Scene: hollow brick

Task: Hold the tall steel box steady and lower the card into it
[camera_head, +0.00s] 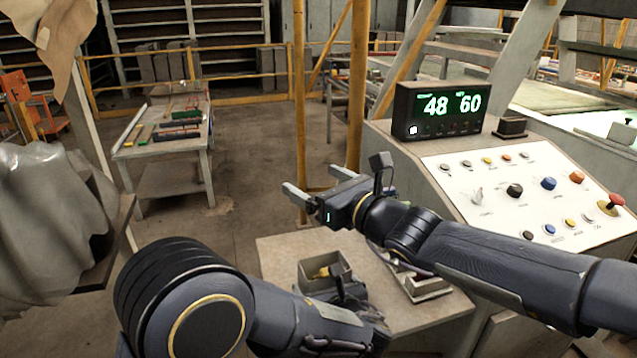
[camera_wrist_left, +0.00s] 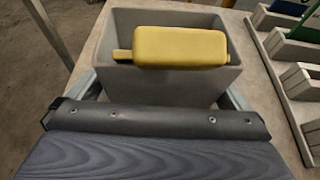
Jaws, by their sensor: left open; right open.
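A grey open-topped box (camera_head: 341,265) stands on the small table in the head view. It fills the top of the left wrist view (camera_wrist_left: 165,82). I cannot tell for sure that it is the tall steel box. A yellow block-like piece (camera_wrist_left: 180,46) sits in its mouth. My left gripper (camera_wrist_left: 162,92) is open, with a finger at each side of the box; contact is unclear. In the head view it is mostly hidden behind its own arm. My right gripper (camera_head: 318,188) is open and empty above the table's far edge. I cannot pick out the card for certain.
A pale slotted rack (camera_wrist_left: 275,95) with green and blue pieces stands right of the box. The table (camera_head: 285,250) is bare left of the box. A control console (camera_head: 530,190) with a lit display (camera_head: 440,108) stands at the right. Draped cloth (camera_head: 45,220) hangs at the left.

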